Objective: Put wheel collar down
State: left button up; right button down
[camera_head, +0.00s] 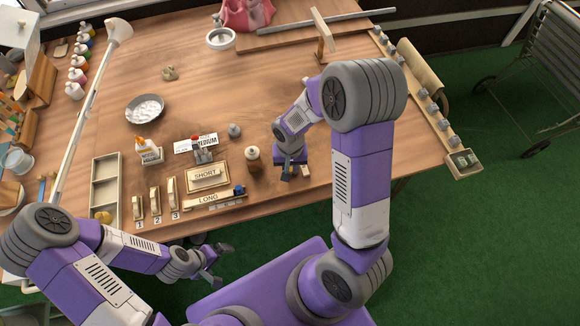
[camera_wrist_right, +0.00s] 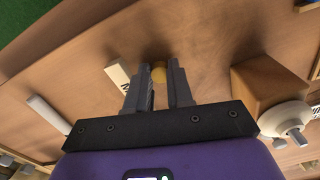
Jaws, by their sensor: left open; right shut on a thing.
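In the right wrist view, a small round brass-coloured thing, which I take to be the wheel collar (camera_wrist_right: 158,72), sits between my right fingertips, mostly hidden by the fingers. My right gripper (camera_wrist_right: 160,82) is shut on it over the wooden tabletop. My left gripper (camera_head: 216,263) is open and empty, in front of the table's front edge.
Trays marked SHORT (camera_head: 206,186) and LONG (camera_head: 212,201) lie left of my right gripper. A wooden block with a white knob (camera_wrist_right: 265,88) is beside the right fingers. The table's middle is clear.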

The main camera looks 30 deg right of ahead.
aim_at(290, 170)
jog(key=shift+f, duration=0.15)
jog(key=c, duration=1.3)
grip_release()
jog(key=shift+r, duration=0.35)
notch_tip(290, 170, up, 12)
jog(key=p, duration=0.3)
jog(key=shift+f, duration=0.1)
